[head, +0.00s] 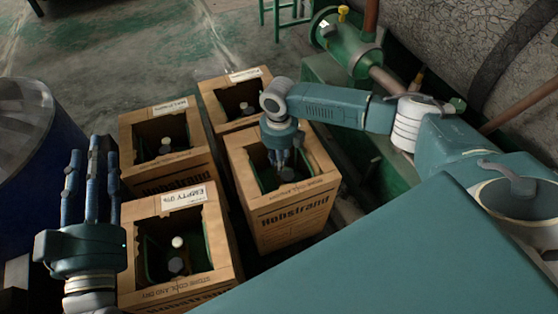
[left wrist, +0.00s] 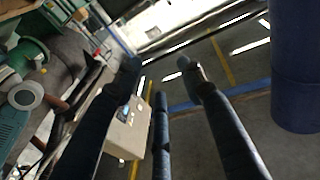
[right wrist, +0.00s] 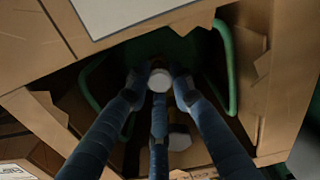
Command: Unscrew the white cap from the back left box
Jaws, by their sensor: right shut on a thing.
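The back left box (head: 130,133) is a brown open-top carton. A small pale cap (head: 166,141) shows inside it, and no gripper is at it. My right gripper (head: 280,163) reaches down into the front right box (head: 315,186). In the right wrist view its fingers are closed around a round white cap (right wrist: 160,80) on a cylinder inside a carton. A second, greyer knob (right wrist: 180,138) shows beyond the fingers, partly hidden. My left gripper (head: 90,172) is open and empty, upright left of the front left box, with its fingers spread in the left wrist view (left wrist: 165,85).
The front left box (head: 140,208) has a white cap (head: 178,241) and an "EMPTY" label. The back right box (head: 214,91) stands behind. A blue drum (head: 40,150) is at left; green pipework (head: 345,45) and a large tank are at right.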

